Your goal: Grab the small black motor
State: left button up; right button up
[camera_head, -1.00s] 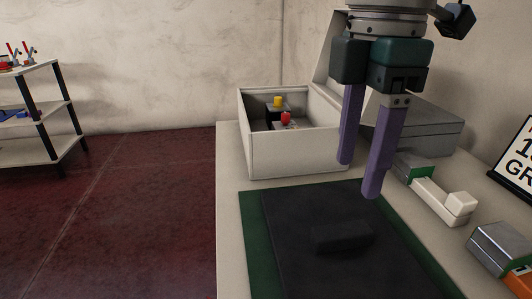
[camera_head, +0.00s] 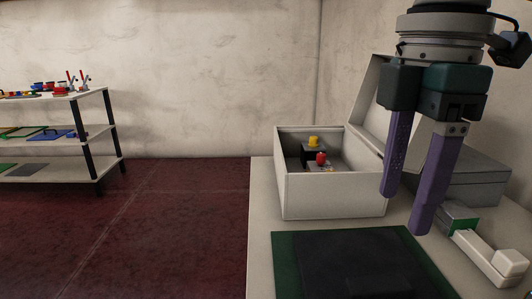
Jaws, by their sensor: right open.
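A low black block (camera_head: 378,285), the likely small black motor, lies on the dark mat (camera_head: 325,250) at the bottom of the view. It barely stands out from the mat, and the frame's lower edge is close to it. My right gripper (camera_head: 404,213) is open and empty, its two purple fingers pointing down. It hangs above the table, up and to the right of the block and clear of it. My left gripper is not in view.
An open white box (camera_head: 332,195) stands behind the mat, holding dark parts with a yellow knob (camera_head: 313,141) and a red knob (camera_head: 321,158). A grey case (camera_head: 475,185) and a white part (camera_head: 509,263) lie right. A shelf (camera_head: 60,165) stands far left.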

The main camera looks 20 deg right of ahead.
aim_at(308, 153)
jog(key=i+j+z, duration=0.25)
jog(key=i+z, duration=0.15)
jog(key=i, duration=0.25)
jog(key=i+j+z, duration=0.4)
jog(key=i, duration=0.2)
jog(key=i+j+z, duration=0.4)
jog(key=j, duration=0.25)
jog(key=i, duration=0.1)
